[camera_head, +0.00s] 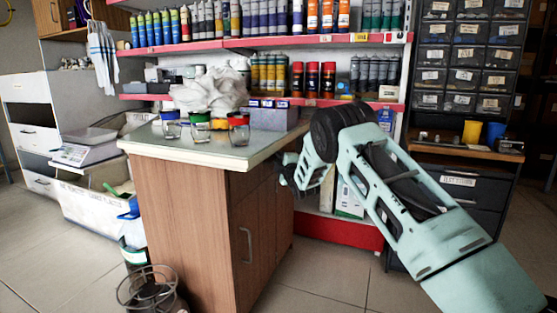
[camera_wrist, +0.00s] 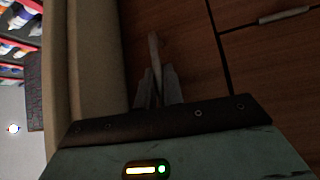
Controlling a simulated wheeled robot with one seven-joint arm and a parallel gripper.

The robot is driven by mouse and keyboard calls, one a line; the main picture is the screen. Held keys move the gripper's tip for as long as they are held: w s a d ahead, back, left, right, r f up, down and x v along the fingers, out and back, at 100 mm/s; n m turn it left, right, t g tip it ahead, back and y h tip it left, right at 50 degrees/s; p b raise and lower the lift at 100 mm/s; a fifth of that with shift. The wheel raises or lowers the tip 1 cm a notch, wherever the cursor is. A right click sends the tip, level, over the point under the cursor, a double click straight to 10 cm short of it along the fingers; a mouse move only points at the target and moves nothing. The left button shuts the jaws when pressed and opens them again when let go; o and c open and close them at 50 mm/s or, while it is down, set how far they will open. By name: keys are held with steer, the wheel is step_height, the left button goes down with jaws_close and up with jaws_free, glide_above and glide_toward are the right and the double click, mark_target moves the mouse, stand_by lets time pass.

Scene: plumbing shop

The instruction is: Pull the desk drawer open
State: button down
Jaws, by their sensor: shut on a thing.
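The wooden desk (camera_head: 190,225) stands in the middle of the head view, with a pale-edged grey top. My gripper (camera_head: 287,172) is at the desk's right-hand front, just below the top's edge. In the wrist view my gripper (camera_wrist: 158,90) is shut on the pale bar handle (camera_wrist: 153,50) of the desk drawer (camera_wrist: 188,45). The brown drawer front lies beside the beige edge of the desk top, with dark seams around it. It looks flush with the panels beside it. In the head view my gripper and arm hide part of the drawer.
A cupboard door handle (camera_head: 246,245) is lower on the desk front; it also shows in the wrist view (camera_wrist: 285,15). Glass jars (camera_head: 239,130) and a grey-blue box (camera_head: 272,117) stand on the top. A wire reel (camera_head: 150,290) is on the floor at left. Floor (camera_head: 315,285) in front is clear.

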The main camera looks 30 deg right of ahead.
steer(key=s+d, duration=0.8)
steer(key=s, duration=0.3)
steer(key=s+d, duration=0.9)
steer(key=s, duration=0.2)
steer(key=shift+s+d+p, duration=0.15)
steer(key=shift+p, duration=0.25)
steer(key=shift+f, duration=0.1)
steer(key=c, duration=1.5)
jaws_free()
steer(key=shift+c, duration=0.2)
steer(key=s+a+f+p, duration=0.2)
steer(key=s+p, duration=0.1)
steer(key=s, duration=1.4)
steer(key=shift+a, duration=0.15)
steer(key=shift+f, duration=0.1)
